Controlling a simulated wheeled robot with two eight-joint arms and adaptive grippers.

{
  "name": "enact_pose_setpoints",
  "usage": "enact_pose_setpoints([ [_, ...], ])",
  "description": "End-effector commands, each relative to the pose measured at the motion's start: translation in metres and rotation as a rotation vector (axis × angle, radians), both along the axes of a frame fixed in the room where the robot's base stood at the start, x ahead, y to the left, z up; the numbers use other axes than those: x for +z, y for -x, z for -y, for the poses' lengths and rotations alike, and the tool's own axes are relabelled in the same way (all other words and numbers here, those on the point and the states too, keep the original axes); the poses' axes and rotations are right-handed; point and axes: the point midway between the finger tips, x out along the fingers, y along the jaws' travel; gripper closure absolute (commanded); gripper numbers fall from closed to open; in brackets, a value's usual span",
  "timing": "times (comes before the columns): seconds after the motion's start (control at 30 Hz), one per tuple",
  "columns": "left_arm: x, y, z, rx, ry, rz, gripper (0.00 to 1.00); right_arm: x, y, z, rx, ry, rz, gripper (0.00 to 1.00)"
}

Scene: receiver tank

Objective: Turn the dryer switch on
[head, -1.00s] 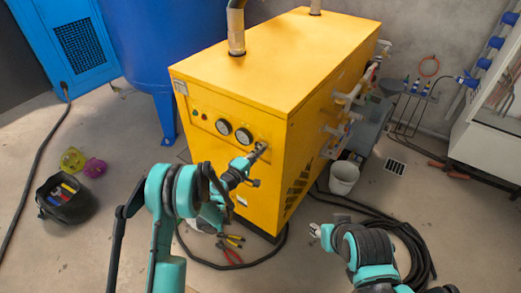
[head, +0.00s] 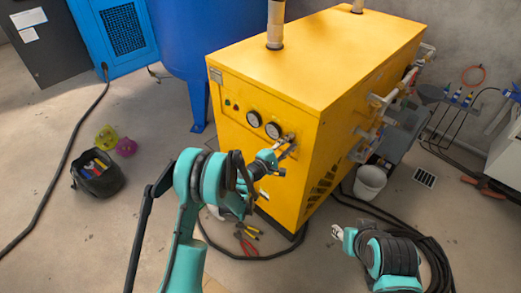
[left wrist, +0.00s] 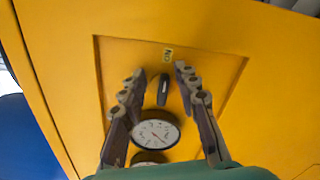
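The yellow dryer (head: 330,60) stands in the middle of the head view, with two round gauges (head: 263,124) and small red and green lights on its front panel. In the left wrist view, the dark, elongated switch (left wrist: 163,89) sits on the recessed panel under a small label, near a white-faced gauge (left wrist: 155,134). My left gripper (left wrist: 160,72) is open, with one finger on each side of the switch; I cannot tell whether they touch it. In the head view, the left gripper (head: 287,146) hides the switch. My right gripper (head: 338,233) is low, right of the dryer's front corner, its opening unclear.
A blue tank (head: 190,50) stands behind left of the dryer. Pliers (head: 246,238) and a black hose lie on the floor before it. A white bucket (head: 369,182) stands right. A black tool bag (head: 98,175) lies left on open floor.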

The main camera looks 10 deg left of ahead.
Motion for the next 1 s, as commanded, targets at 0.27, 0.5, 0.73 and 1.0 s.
enact_pose_setpoints([
  [0.27,0.006,-0.003,-0.004,0.0,0.328,-0.239,0.69,0.0,0.0,0.0,0.0,0.0,0.0,0.6],
  [0.5,0.01,-0.006,-0.008,0.0,0.616,-0.448,0.69,0.0,0.0,0.0,0.0,0.0,0.0,0.6],
  [0.73,0.012,-0.009,-0.013,0.001,0.893,-0.648,0.69,0.0,0.0,0.0,0.0,0.0,0.0,0.6],
  [1.0,0.014,0.024,-0.041,0.004,0.986,-0.713,0.69,0.015,0.0,0.0,0.0,0.0,0.0,0.6],
])
